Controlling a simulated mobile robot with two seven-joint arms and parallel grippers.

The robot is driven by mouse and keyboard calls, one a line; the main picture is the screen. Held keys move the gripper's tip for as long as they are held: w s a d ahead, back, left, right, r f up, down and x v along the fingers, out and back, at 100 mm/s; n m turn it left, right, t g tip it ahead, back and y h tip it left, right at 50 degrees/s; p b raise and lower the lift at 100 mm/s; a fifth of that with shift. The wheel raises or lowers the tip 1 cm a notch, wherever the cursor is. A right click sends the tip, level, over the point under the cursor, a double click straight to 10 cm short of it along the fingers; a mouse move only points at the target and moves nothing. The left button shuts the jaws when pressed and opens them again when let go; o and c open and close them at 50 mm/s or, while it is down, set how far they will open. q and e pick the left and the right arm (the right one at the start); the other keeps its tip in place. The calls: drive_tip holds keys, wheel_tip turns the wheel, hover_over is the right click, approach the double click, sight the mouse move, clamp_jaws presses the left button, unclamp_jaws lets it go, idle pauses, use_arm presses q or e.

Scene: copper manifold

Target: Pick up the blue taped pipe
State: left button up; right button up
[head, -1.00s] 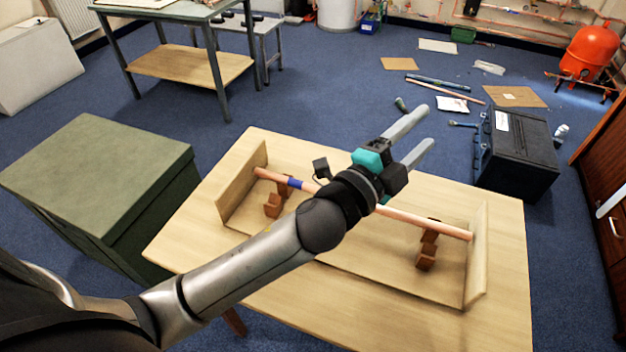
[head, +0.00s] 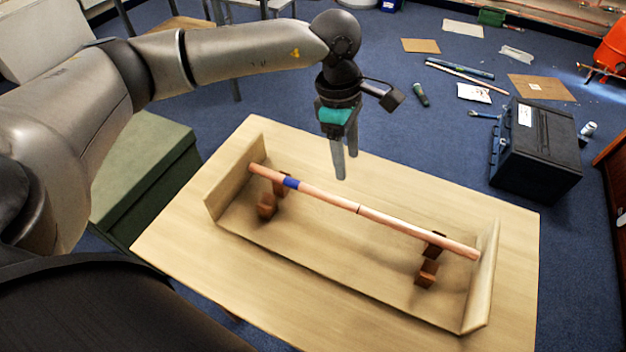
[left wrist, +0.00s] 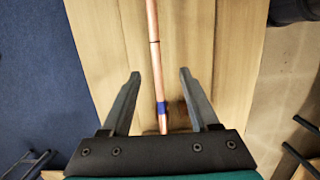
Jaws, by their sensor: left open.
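The blue taped pipe (head: 318,193) is copper, with a blue tape band near its left end. It rests on a brown block support (head: 268,204) in a shallow wooden tray (head: 330,270). A dark seam shows near the middle, where a plain copper length (head: 410,233) continues to the right onto a second support (head: 428,268). My left gripper (head: 346,166) is open and empty, pointing down above and behind the pipe. In the left wrist view the pipe (left wrist: 157,75) runs between the open fingers (left wrist: 160,73), tape near the palm. My right gripper is not in view.
The tray stands on a light wooden table (head: 190,240) with raised end walls. A green cabinet (head: 140,180) is at the left. A black toolbox (head: 535,150) and scattered floor items lie beyond the table.

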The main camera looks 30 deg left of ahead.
use_arm(q)
drive_tip(key=y, duration=0.2)
hover_over(323, 192)
wheel_tip(323, 192, down, 8)
drive_tip(key=shift+w+f+b, duration=0.1)
drive_tip(key=shift+b, duration=0.4)
drive_tip(key=shift+s+d+f+b, duration=0.1)
drive_tip(key=shift+f+b, duration=0.1)
drive_tip(key=shift+f, duration=1.35)
drive_tip(key=shift+s+f+b, duration=0.1)
drive_tip(key=shift+f+b, duration=0.05)
drive_tip(key=shift+f, duration=1.4)
clamp_jaws()
drive_tip(key=shift+r, duration=0.1)
